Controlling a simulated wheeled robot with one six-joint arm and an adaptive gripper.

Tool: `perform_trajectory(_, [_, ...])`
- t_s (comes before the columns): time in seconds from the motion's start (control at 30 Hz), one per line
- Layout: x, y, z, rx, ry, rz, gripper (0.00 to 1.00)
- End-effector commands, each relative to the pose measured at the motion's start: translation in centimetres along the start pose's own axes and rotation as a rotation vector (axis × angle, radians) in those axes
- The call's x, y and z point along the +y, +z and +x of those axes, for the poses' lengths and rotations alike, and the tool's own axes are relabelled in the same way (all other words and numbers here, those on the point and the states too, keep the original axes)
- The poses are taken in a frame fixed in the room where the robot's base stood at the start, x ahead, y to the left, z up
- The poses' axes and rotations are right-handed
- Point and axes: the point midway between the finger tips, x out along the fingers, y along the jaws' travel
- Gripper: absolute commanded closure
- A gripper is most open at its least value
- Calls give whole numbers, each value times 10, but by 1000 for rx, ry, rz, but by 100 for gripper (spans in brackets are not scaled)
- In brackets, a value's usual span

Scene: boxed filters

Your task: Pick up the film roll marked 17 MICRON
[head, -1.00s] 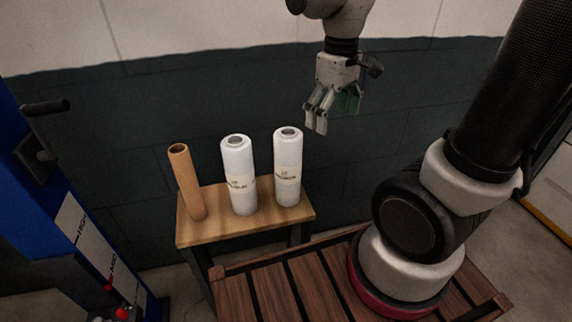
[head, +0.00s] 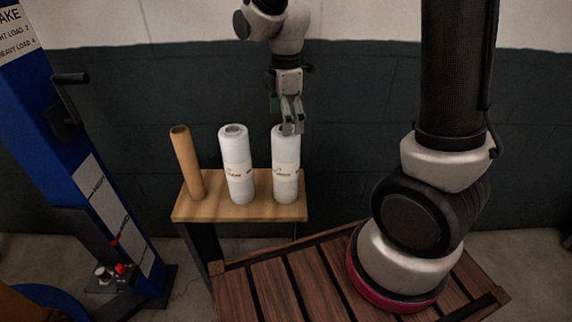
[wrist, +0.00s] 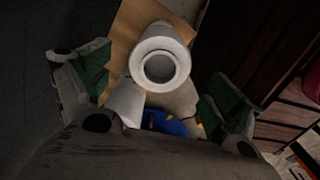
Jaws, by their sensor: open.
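Two white film rolls stand upright on a small wooden table (head: 215,212): a middle roll (head: 237,180) and a right roll (head: 285,180). Each has a pale label band whose print is too small to read, so I cannot tell which is marked 17 MICRON. My gripper (head: 289,129) is open, fingers down, at the top of the right roll in the head view. In the wrist view, one white roll's round end (wrist: 142,56) lies ahead, between and beyond the open green-padded fingers (wrist: 160,92). A second white roll (wrist: 127,101) shows behind it, partly hidden by my gripper.
A brown cardboard tube (head: 187,165) stands at the table's left. A blue machine column (head: 75,135) with a handle rises farther left. My slatted wooden base deck is in front on the right. A dark wall stands close behind the table.

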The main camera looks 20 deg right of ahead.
Motion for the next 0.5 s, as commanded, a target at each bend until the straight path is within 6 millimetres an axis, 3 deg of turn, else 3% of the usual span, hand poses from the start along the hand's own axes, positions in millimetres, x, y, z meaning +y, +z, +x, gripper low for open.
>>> perform_trajectory(0.17, [0,0,12,-1,-2,-33,7])
perform_trajectory(0.5, [-1,0,61,-1,-3,-31,7])
